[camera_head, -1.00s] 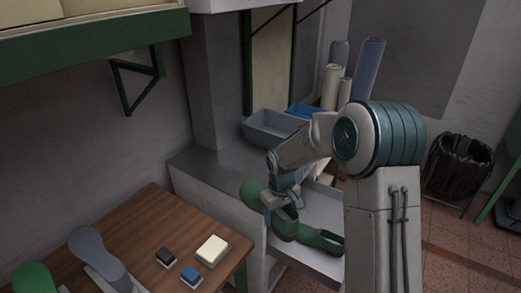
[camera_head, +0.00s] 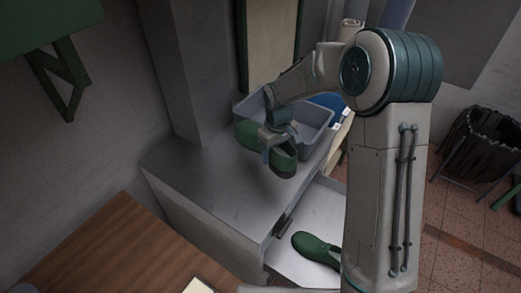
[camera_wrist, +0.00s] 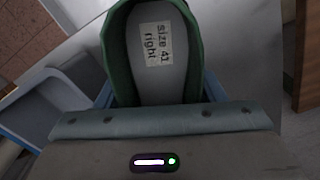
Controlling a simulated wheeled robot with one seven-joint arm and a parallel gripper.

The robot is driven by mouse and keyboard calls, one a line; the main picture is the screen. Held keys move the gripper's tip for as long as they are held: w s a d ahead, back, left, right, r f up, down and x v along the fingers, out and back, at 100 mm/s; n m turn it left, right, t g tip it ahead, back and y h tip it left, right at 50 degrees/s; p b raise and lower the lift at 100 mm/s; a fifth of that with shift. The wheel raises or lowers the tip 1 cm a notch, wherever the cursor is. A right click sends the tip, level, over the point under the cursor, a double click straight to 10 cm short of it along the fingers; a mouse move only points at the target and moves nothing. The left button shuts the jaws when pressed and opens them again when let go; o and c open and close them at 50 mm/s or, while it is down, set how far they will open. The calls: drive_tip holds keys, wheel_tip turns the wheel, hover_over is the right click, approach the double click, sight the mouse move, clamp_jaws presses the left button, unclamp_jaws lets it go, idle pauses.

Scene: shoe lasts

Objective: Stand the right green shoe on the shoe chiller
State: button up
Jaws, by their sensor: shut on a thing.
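My gripper (camera_head: 280,137) is shut on a dark green shoe (camera_head: 252,139), held above the grey top of the shoe chiller (camera_head: 205,172). In the wrist view the shoe (camera_wrist: 122,70) shows its pale insole with a label reading "size 41 right". The shoe looks apart from the chiller top, with a faint shadow under it. Another green shoe (camera_head: 315,249) lies in the open drawer (camera_head: 325,205) of the chiller. The chiller top is bare at its front and left.
A grey bin (camera_head: 315,135) stands at the back of the chiller top, close behind the held shoe. A wooden table (camera_head: 100,250) is at the lower left. A black waste bin (camera_head: 480,145) stands on the floor at right.

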drive_tip(key=s+a+f+b, duration=0.1)
drive_tip(key=s+a+f, duration=0.1)
drive_tip(key=s, duration=0.1)
drive_tip(key=s+a+f+b, duration=0.1)
drive_tip(key=s+a+f, duration=0.1)
drive_tip(key=a, duration=0.1)
drive_tip(key=s+a+f+b, duration=0.1)
drive_tip(key=s+a+f, duration=0.1)
drive_tip(key=s, duration=0.1)
drive_tip(key=shift+s+a+f+b, duration=0.25)
drive_tip(key=shift+s+f+b, duration=0.05)
drive_tip(key=shift+s+f, duration=0.1)
drive_tip(key=shift+f+b, duration=1.2)
drive_tip(key=shift+f, duration=0.75)
drive_tip(key=shift+f, duration=0.15)
drive_tip(key=o, duration=1.3)
drive_tip(key=shift+c, duration=0.2)
